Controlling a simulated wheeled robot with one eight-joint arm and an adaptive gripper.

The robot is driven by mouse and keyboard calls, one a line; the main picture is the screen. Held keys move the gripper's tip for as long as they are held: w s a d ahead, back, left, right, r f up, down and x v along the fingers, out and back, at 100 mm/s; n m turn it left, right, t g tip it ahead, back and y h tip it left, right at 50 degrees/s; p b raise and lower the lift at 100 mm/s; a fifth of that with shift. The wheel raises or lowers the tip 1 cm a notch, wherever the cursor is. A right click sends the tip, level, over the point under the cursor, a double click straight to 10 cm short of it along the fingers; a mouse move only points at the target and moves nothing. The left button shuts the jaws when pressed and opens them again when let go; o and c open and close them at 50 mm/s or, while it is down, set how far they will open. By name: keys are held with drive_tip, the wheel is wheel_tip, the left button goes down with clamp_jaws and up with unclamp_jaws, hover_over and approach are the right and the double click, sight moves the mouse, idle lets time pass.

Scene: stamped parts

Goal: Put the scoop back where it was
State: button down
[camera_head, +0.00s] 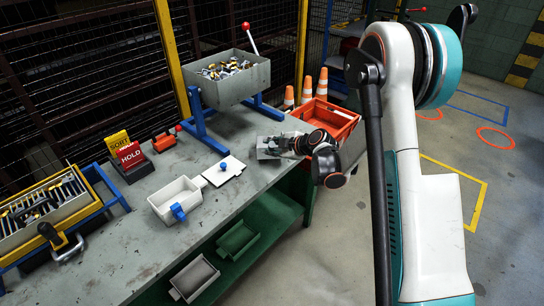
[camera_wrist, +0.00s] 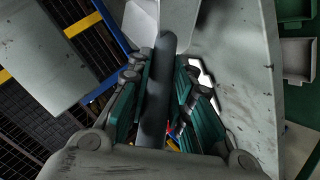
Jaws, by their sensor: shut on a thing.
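My gripper (camera_head: 293,144) is above the far right end of the grey workbench (camera_head: 120,245). It is shut on the scoop (camera_head: 270,150), whose grey pan shows just left of the gripper. In the wrist view, the green finger pads of my gripper (camera_wrist: 160,80) close on both sides of the scoop's dark grey round handle (camera_wrist: 155,100). The pan lies beyond the fingertips, partly hidden. I cannot tell whether the pan touches the bench.
A grey bin of small parts (camera_head: 240,84) stands on a blue frame behind. An orange-red crate (camera_head: 345,118) is close to the right. Bench space between is clear.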

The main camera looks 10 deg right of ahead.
sight(263, 154)
wheel_tip(263, 154, down, 3)
drive_tip(key=shift+w+f+b, duration=0.1)
drive_tip(key=shift+f+b, duration=0.1)
drive_tip(key=shift+b, duration=0.3)
drive_tip(key=shift+r, duration=0.1)
drive_tip(key=c, duration=1.9)
unclamp_jaws()
drive_tip(key=o, duration=0.5)
drive_tip(key=shift+c, duration=0.2)
drive_tip(key=shift+r, duration=0.1)
drive_tip(key=p+v, duration=0.3)
drive_tip(key=v, duration=0.9)
